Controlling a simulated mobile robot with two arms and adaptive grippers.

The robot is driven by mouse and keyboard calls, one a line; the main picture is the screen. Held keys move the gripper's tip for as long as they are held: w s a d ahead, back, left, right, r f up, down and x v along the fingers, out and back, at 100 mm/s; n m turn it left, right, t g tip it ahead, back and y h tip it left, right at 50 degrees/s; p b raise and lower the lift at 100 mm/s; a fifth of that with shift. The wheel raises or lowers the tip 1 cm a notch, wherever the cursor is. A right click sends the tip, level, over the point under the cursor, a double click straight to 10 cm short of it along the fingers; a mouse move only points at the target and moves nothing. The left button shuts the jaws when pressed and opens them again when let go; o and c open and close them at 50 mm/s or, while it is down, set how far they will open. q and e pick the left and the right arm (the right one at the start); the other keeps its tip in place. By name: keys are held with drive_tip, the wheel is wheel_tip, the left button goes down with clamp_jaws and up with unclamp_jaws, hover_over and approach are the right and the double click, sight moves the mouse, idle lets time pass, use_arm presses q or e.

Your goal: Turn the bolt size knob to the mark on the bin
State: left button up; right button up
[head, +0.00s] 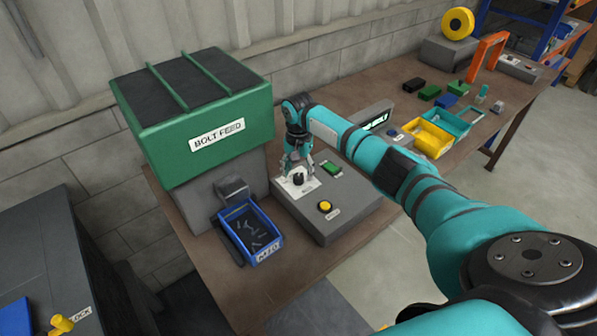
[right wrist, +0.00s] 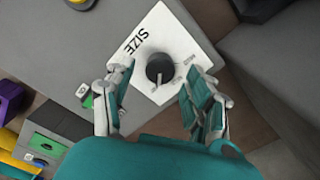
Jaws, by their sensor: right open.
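The bolt size knob (right wrist: 160,66) is a round black knob on a white plate marked SIZE (right wrist: 176,38). A light pointer line on the knob points toward the bottom of the right wrist view; the small marks are hard to read. My right gripper (right wrist: 160,76) is open, with one finger on each side of the knob and a visible gap to both. In the head view my right gripper (head: 297,168) is over the knob (head: 298,180). The blue bin (head: 232,213) holds several bolts; its front label looks like M10. My left gripper is not in view.
The grey control box (head: 350,222) also carries a yellow button (head: 325,206) and a green part (head: 331,168). The green bolt feed hopper (head: 220,118) stands to the left. A yellow bin (head: 430,138) and a teal bin (head: 455,122) lie beyond my right arm.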

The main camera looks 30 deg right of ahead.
drive_tip(key=shift+f, duration=0.85)
drive_tip(key=shift+c, duration=0.4)
clamp_jaws()
